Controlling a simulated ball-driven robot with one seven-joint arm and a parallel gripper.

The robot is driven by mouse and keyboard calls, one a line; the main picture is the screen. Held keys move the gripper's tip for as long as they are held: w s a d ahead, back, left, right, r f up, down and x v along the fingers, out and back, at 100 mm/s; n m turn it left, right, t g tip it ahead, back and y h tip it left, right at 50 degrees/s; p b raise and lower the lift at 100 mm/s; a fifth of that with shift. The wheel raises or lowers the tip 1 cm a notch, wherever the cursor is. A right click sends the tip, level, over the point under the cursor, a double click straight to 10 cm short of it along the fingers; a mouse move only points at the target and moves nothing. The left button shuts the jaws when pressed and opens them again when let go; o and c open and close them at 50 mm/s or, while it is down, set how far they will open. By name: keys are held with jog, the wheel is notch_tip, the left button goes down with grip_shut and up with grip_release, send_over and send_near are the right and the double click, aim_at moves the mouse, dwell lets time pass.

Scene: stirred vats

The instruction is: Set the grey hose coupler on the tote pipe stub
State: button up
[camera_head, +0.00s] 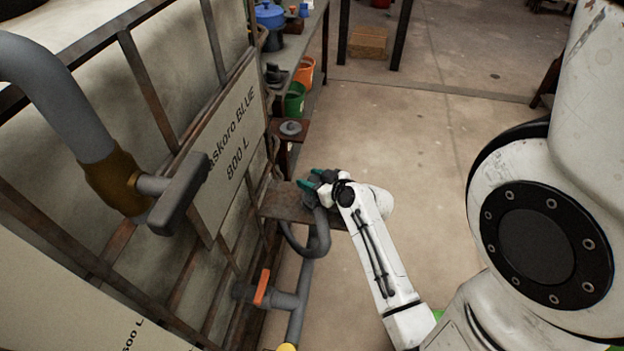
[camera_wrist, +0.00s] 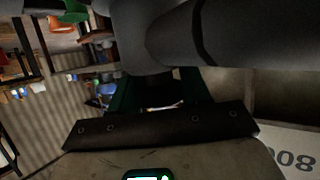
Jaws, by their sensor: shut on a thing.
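My gripper (camera_head: 312,180) has green fingertips and is shut on the grey hose coupler, above a rusty ledge beside the tote. In the wrist view the coupler (camera_wrist: 175,40) is a large grey cylinder across the top, in front of the green fingers, with a dark seam. A grey hose (camera_head: 320,235) bends down from the gripper. The caged tote carries a pale label (camera_head: 235,135) reading "BLUE 800 L". Low on its side is grey pipework (camera_head: 297,295) with an orange valve handle (camera_head: 262,287). I cannot tell for sure which part is the pipe stub.
A thick grey pipe with a brass collar (camera_head: 113,180) juts out at the near left. A small rusty shelf holds a grey disc (camera_head: 291,128). Beyond are green (camera_head: 295,98) and orange (camera_head: 305,72) buckets.

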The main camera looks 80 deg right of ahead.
jog(key=shift+f+b, duration=0.45)
jog(key=shift+f, duration=0.1)
jog(key=o, duration=0.8)
jog(key=shift+o, duration=0.2)
jog(key=p+v, duration=0.1)
jog(key=v, duration=1)
jog(key=shift+p, duration=0.3)
jog(key=w+a+n+g+y+p, duration=0.2)
jog(key=w+a+y, duration=0.15)
jog(key=a, duration=0.35)
jog(key=w+a+n+g+y+p, duration=0.2)
jog(key=w+a+n+y, duration=0.15)
jog(key=a, duration=0.45)
jog(key=s+a+r+g+p, duration=0.2)
jog(key=s+a+r+g, duration=0.1)
jog(key=a+g, duration=0.3)
jog(key=s+a, duration=0.1)
jog(key=a, duration=0.1)
jog(key=shift+s+a+g+h+p, duration=0.3)
jog(key=shift+s+a+g+p, duration=0.05)
jog(key=shift+g, duration=0.05)
